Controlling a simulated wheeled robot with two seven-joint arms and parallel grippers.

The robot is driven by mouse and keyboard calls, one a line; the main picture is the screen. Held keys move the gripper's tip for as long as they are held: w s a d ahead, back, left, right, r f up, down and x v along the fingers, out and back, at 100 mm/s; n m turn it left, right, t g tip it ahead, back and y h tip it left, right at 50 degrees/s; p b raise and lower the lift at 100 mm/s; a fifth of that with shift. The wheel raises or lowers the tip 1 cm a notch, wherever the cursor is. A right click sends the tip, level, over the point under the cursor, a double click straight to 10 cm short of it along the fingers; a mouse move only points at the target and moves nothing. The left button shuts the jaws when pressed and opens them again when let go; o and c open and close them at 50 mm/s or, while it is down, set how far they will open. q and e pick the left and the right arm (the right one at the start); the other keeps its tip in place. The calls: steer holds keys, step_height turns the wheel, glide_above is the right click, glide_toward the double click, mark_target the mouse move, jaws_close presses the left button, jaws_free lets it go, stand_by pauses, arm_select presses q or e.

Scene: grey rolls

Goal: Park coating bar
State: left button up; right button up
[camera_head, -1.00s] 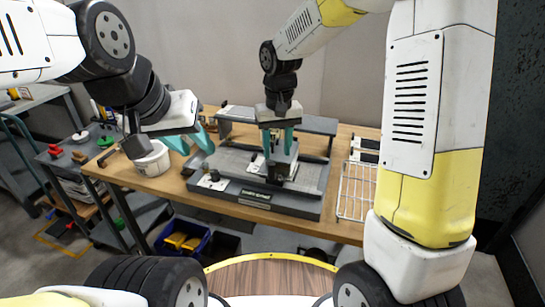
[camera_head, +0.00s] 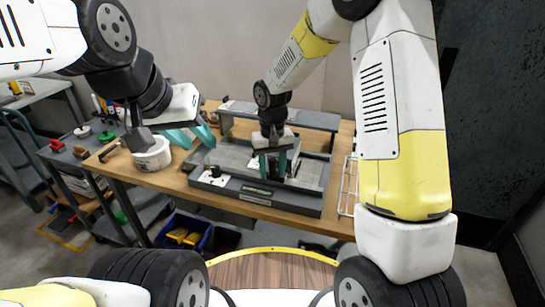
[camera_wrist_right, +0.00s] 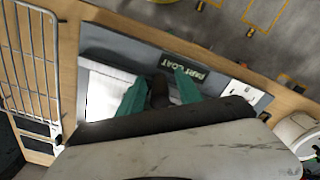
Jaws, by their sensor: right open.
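A pale sheet (camera_wrist_right: 104,97) lies on the bed beside one finger. My left gripper (camera_head: 194,137) is open and empty, left of the machine.
A white tub (camera_head: 153,155) stands at the table's left end, under my left gripper. A wire rack (camera_head: 347,187) lies right of the machine, partly hidden by my right arm. A blue bin (camera_head: 185,234) with yellow items sits below. The table's front edge (camera_head: 260,211) is narrow.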

jaws_close()
steer(key=shift+a, duration=0.15)
stand_by(1.2)
